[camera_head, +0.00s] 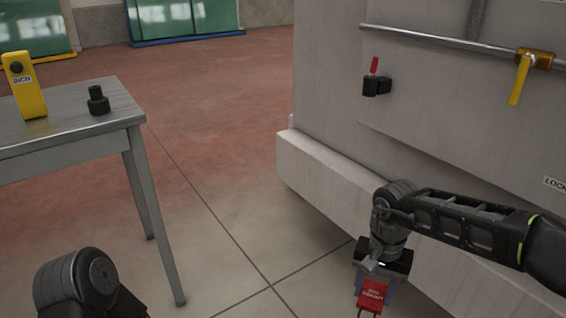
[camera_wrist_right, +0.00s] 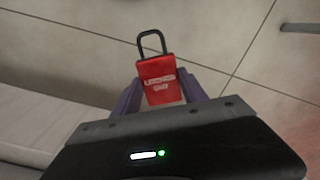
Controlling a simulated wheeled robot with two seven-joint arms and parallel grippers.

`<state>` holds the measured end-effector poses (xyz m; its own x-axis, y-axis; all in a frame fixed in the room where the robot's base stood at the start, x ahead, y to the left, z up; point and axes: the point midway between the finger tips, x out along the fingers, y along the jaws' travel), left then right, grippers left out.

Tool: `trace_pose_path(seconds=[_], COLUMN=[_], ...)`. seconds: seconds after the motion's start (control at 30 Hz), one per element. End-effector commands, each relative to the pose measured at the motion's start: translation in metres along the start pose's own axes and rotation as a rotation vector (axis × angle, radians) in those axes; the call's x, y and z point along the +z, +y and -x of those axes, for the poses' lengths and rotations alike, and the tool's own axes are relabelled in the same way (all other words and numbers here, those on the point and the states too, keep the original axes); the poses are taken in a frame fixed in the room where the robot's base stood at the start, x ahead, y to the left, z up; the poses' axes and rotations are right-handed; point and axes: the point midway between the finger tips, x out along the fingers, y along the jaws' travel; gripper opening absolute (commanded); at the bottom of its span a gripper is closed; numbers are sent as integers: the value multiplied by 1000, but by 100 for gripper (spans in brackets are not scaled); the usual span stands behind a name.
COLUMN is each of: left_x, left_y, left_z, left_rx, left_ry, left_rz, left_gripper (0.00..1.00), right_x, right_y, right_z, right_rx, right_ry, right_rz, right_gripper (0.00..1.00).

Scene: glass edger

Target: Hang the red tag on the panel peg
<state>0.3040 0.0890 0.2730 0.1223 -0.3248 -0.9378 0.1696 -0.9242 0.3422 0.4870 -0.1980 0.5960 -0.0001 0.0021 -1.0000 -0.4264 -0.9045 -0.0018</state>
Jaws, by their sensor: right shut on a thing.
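The red tag (camera_head: 372,293) has pale lettering and a dark loop, and hangs low in front of the machine in the head view. My right gripper (camera_head: 378,278) is shut on it. In the right wrist view the tag (camera_wrist_right: 158,82) sits between the purple fingers of the right gripper (camera_wrist_right: 160,98), its loop sticking out past the fingertips. I cannot make out a panel peg for certain. A black fitting with a red upright part (camera_head: 375,80) stands out from the machine panel, up and apart from the tag. My left gripper is out of view.
The grey machine (camera_head: 335,100) fills the right side, with a ledge (camera_head: 330,175) along its base, a pipe (camera_head: 430,38) and a yellow valve handle (camera_head: 521,80). A grey table (camera_head: 60,135) at left bears a yellow device (camera_head: 25,85) and a black knob (camera_head: 98,100). The floor between is clear.

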Motion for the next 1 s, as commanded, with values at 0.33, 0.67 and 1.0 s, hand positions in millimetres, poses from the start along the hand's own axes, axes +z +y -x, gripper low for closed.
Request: trace_pose_path(seconds=[0.33,0.67,1.0], left_x=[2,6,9], left_y=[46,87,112], left_z=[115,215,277], left_rx=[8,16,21], left_ry=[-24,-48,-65], left_rz=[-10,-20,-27], left_gripper=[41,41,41], right_x=[-14,-26,-35], right_y=[-6,-12,-16], right_z=[110,202,256], right_rx=[-2,-1,1], right_ry=[0,0,-1], right_rz=[150,310,425], right_gripper=[10,10,10])
